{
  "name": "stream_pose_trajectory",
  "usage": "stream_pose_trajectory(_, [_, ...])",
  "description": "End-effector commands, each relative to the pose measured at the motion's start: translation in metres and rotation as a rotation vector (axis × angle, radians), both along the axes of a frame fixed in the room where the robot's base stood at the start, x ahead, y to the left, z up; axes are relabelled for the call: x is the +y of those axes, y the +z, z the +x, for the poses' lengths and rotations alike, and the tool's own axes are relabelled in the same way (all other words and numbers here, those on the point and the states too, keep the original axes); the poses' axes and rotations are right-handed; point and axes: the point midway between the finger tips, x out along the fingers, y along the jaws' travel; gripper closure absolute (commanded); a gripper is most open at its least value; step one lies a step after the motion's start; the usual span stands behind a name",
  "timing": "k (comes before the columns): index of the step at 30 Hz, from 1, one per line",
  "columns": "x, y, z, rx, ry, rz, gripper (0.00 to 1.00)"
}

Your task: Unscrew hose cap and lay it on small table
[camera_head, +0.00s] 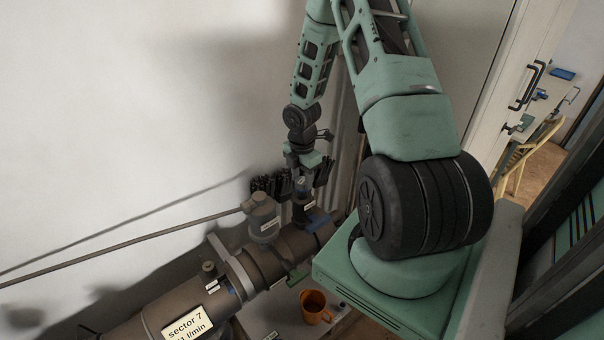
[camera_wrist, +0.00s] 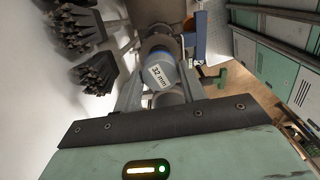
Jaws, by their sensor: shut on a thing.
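The hose cap (camera_wrist: 161,78) is a round blue-grey piece with a white "32 mm" label. In the wrist view it sits between the two fingers of my gripper (camera_wrist: 158,80), which are shut on it. In the head view my gripper (camera_head: 302,190) reaches down to the dark upright stub at the far end of the brown pipe. The cap is in line with this stub; I cannot tell whether its thread is still engaged. A pale flat surface (camera_head: 258,315), apparently the small table, shows at the bottom of the head view, partly hidden by the pipe and my base.
An orange mug (camera_head: 315,308) stands on the pale surface. The brown pipe (camera_head: 265,268) carries a "sector 7" sign (camera_head: 187,323) and a grey capped fitting (camera_head: 263,217). Black bundles (camera_wrist: 82,32) hang on the wall beside my gripper. A blue part (camera_wrist: 201,36) stands close right of the cap.

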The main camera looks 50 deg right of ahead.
Motion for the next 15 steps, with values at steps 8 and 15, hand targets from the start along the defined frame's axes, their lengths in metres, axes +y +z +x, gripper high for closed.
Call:
stream_pose_trajectory(8, [-0.0003, -0.0006, -0.0005, 0.001, 0.102, 0.0, 0.86])
stream_pose_trajectory(15, [-0.0003, -0.0007, -0.0006, 0.001, 0.151, 0.001, 0.86])
